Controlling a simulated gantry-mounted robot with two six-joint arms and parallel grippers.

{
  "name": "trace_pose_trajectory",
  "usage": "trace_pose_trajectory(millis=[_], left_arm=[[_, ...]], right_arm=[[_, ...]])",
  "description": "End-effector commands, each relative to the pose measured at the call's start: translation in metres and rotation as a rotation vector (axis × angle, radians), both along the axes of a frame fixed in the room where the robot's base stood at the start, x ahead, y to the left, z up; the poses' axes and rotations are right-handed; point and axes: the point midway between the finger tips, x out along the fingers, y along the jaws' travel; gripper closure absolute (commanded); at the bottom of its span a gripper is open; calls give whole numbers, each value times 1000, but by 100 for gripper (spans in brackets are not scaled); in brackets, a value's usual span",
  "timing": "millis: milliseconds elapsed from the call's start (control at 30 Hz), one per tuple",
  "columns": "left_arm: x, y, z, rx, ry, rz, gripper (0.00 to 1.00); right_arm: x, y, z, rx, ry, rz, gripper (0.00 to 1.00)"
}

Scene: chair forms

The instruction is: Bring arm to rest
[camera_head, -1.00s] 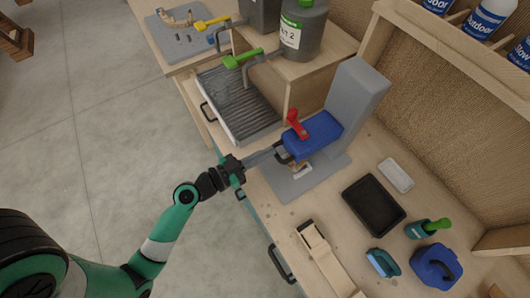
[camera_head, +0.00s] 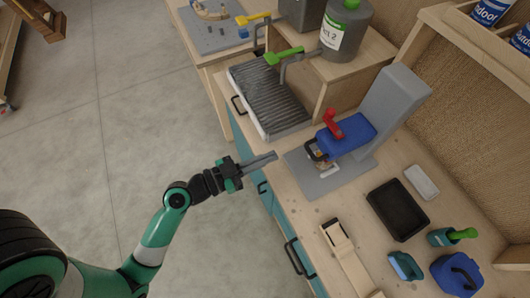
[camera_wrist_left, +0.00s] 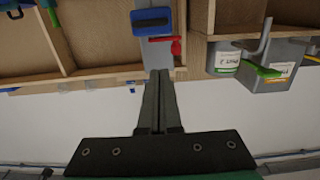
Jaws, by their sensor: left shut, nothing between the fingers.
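My left arm comes in from the lower left in the head view. The grey press (camera_head: 393,105) with a blue head (camera_head: 345,135) and red lever (camera_head: 332,122) stands on a grey base plate, apart from the gripper. My right gripper is in neither view.
The wooden workbench (camera_head: 318,212) holds a black tray (camera_head: 398,210), a white block (camera_head: 422,182), a wooden piece (camera_head: 345,250) and blue containers (camera_head: 457,274). A ridged drain tray (camera_head: 268,98) lies behind, beneath taps.

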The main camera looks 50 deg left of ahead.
Motion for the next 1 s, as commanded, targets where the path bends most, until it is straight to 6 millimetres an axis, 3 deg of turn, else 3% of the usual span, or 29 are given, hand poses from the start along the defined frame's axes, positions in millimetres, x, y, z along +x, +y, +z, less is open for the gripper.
trace_pose_trajectory(millis=[733,867,967,1000], left_arm=[[1,-7,3,4,-8,-22,100],[27,-23,48,47,-118,-88,100],[55,-44,117,135,-282,-147,100],[65,-54,150,188,-357,-162,100]], right_arm=[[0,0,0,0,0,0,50],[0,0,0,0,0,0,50],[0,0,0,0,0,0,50],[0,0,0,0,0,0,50]])
